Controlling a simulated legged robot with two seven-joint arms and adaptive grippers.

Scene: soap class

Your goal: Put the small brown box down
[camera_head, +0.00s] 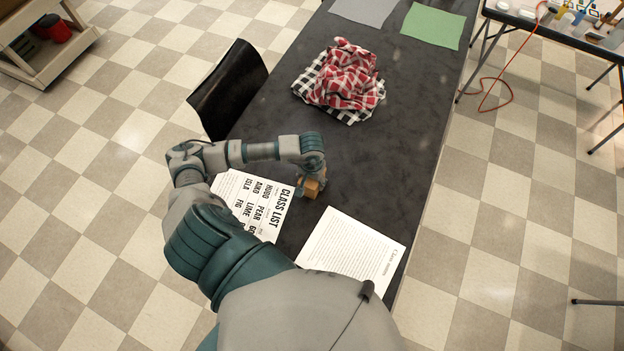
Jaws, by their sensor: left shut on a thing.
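The small brown box (311,188) is at my left gripper (312,178), over the dark table (375,175), just right of the class list sheet's upper edge. My left gripper is shut on the box and partly covers it from above. I cannot tell whether the box touches the table top. My left arm comes in from the bottom and bends over the class list. My right gripper is not in view.
A class list (262,205) and a printed sheet (352,250) lie near the box. Red and black checked cloths (345,82) lie farther up the table. Grey and green mats (433,25) are at the far end. A black chair (228,90) stands left. The table's right middle is clear.

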